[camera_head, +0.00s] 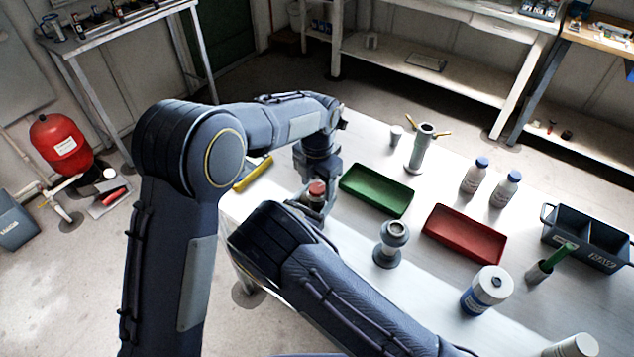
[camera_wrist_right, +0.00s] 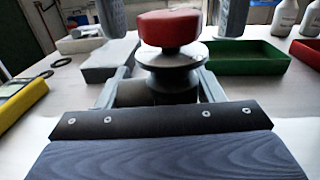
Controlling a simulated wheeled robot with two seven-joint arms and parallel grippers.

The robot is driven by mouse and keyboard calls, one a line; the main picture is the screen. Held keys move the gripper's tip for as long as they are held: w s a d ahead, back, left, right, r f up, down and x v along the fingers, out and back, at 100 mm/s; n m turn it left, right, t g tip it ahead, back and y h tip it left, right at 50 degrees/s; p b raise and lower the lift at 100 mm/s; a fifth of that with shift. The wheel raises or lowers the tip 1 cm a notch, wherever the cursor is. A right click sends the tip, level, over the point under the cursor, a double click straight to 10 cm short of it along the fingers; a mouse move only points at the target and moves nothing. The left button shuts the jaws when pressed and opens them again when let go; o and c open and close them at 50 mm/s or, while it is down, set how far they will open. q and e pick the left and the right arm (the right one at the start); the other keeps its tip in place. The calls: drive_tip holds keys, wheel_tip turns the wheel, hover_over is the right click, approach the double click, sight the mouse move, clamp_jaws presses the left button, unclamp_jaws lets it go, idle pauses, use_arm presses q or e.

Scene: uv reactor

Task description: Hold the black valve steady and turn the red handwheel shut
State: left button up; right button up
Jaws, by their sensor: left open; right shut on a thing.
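The red handwheel (camera_head: 317,187) sits upright at the left end of the white table. In the right wrist view the handwheel (camera_wrist_right: 168,29) tops a grey disc and stem, with the dark valve body (camera_wrist_right: 150,93) below. My right gripper (camera_wrist_right: 163,82) is shut on the valve body, one finger on each side. My left gripper (camera_head: 316,173) points down just above the handwheel. Its two open fingers (camera_wrist_right: 168,14) show left and right of the handwheel in the right wrist view, apart from it. The valve's base is hidden.
A green tray (camera_head: 375,207) lies close to the right of the valve, and a red tray (camera_head: 463,250) lies beyond it. A yellow object (camera_head: 253,173) lies at the table's left edge. A grey flanged part (camera_head: 388,255), bottles (camera_head: 474,179) and a dark crate (camera_head: 585,249) stand farther right.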

use_arm(q)
drive_tip(key=shift+c, duration=0.5)
drive_tip(key=c, duration=0.9)
